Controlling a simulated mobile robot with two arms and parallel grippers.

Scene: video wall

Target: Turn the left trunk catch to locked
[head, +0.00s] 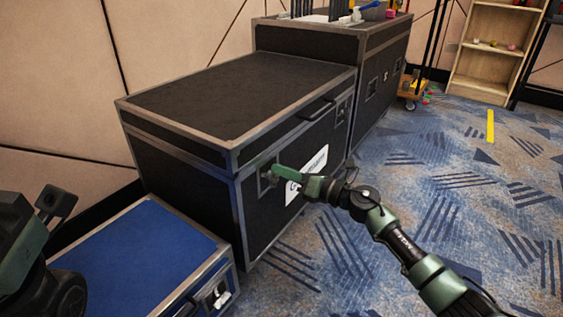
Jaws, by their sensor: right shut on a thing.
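A black trunk (200,170) with grey metal edges stands in the middle of the head view, its lid down. Its left catch (265,182) is on the front face near the left corner, partly hidden by my right gripper. My right gripper (275,170) reaches in from the right and is shut at this catch. The catch's exact angle is hidden. A second catch (342,110) shows on the right of the same face. My left arm is at the lower left edge; its fingertips are not clearly visible.
A blue case (140,255) with a metal frame and front latch sits at the lower left, close to the black trunk. Another black trunk (320,42) stands behind, carrying small items. A wooden shelf (470,88) is at the back right. Carpet at right is clear.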

